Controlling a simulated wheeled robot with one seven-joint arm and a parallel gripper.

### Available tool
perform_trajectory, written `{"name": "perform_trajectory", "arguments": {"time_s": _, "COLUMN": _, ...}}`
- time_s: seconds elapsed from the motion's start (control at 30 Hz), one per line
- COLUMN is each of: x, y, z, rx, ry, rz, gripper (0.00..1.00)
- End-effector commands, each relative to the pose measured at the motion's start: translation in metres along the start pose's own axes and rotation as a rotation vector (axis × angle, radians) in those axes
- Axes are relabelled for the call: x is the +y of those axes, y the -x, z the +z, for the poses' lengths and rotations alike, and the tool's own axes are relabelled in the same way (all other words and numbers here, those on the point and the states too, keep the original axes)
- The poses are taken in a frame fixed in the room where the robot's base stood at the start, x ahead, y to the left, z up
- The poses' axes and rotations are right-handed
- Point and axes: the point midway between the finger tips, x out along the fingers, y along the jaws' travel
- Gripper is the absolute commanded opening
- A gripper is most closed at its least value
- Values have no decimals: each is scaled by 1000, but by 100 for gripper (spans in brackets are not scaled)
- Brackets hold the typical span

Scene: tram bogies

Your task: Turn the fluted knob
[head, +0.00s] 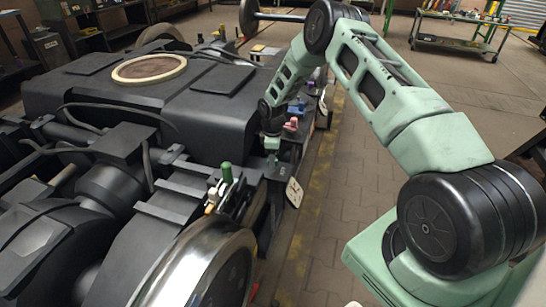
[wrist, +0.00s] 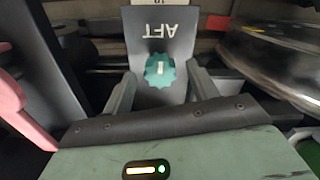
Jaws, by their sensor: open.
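The fluted knob (wrist: 160,70) is teal with a scalloped rim and a short white mark across its face. It sits on a dark grey plate (wrist: 155,22) whose white AFT lettering reads upside down in the wrist view. My gripper (wrist: 161,80) is open, with one grey finger on each side of the knob. Narrow gaps seem to show between fingers and knob; I cannot tell whether either touches. In the head view my arm's end reaches down at the bogie's side, and I cannot clearly pick out the knob there.
A pink part (wrist: 18,105) stands close on the left in the wrist view. A shiny wheel (wrist: 275,55) is at the right. In the head view the dark bogie (head: 190,95) fills the left, with a green-topped part (head: 226,172) nearby.

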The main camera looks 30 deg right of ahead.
Motion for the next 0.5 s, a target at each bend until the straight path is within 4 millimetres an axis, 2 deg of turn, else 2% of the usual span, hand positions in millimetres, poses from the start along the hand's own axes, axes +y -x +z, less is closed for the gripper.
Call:
{"name": "perform_trajectory", "arguments": {"time_s": 0.17, "x": 2, "y": 29, "z": 0, "rx": 2, "ry": 0, "rz": 5, "gripper": 59}}
{"name": "perform_trajectory", "arguments": {"time_s": 0.5, "x": 1, "y": 109, "z": 0, "rx": 2, "ry": 0, "rz": 4, "gripper": 59}}
